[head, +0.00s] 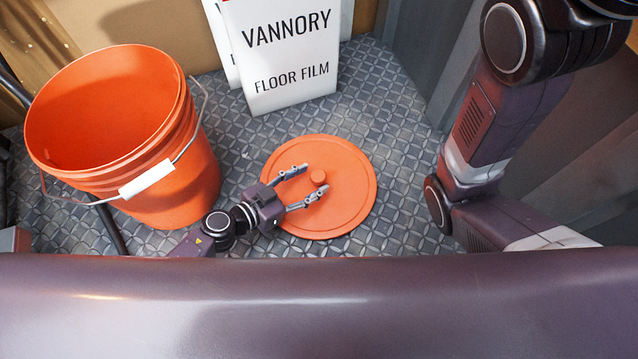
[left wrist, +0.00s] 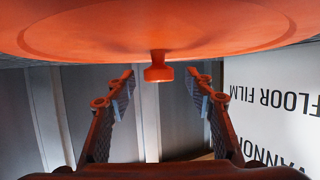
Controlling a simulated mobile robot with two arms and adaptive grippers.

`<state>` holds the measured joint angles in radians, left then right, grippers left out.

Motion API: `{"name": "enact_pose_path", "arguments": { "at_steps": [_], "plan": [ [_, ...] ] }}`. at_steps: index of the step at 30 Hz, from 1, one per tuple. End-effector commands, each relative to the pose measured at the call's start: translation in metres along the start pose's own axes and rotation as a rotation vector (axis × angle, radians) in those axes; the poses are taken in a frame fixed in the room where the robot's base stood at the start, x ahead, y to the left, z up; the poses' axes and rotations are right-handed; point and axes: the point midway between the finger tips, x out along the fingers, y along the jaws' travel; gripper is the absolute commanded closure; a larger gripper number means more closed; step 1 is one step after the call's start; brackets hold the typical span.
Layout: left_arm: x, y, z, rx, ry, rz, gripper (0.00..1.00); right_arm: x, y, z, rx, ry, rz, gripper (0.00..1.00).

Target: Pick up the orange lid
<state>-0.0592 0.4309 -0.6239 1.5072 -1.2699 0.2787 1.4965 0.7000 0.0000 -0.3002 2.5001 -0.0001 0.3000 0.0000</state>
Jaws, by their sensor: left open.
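The round orange lid (head: 345,205) lies flat on the patterned metal floor, with a small knob (head: 318,177) at its middle. My left gripper (head: 308,184) reaches over the lid from the left in the head view. Its two fingers are spread apart, with the knob close to their tips. In the left wrist view the lid (left wrist: 150,30) fills the top edge, and its knob (left wrist: 158,72) shows between the open fingertips (left wrist: 165,80), with a gap on each side. My right arm shows at the right of the head view, but its gripper is out of view.
An orange bucket (head: 105,110) with a white-gripped wire handle stands left of the lid. White boxes marked VANNORY FLOOR FILM (head: 285,50) stand behind it; the lettering also shows in the left wrist view. Bare floor (head: 400,140) lies right of the lid.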

Motion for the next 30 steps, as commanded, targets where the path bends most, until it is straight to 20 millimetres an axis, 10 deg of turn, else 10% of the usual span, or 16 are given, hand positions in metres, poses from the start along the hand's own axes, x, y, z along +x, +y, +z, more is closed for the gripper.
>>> {"name": "enact_pose_path", "arguments": {
  "at_steps": [15,30],
  "plan": [
    [0.033,0.002,-0.001,-0.001,0.0,0.0,0.51,-0.016,-0.004,-0.006,0.0,0.001,-0.001,0.0],
    [0.033,0.001,-0.002,0.0,0.001,0.0,1.0,-0.016,-0.004,-0.006,0.0,0.001,-0.001,0.0]
  ]
}}
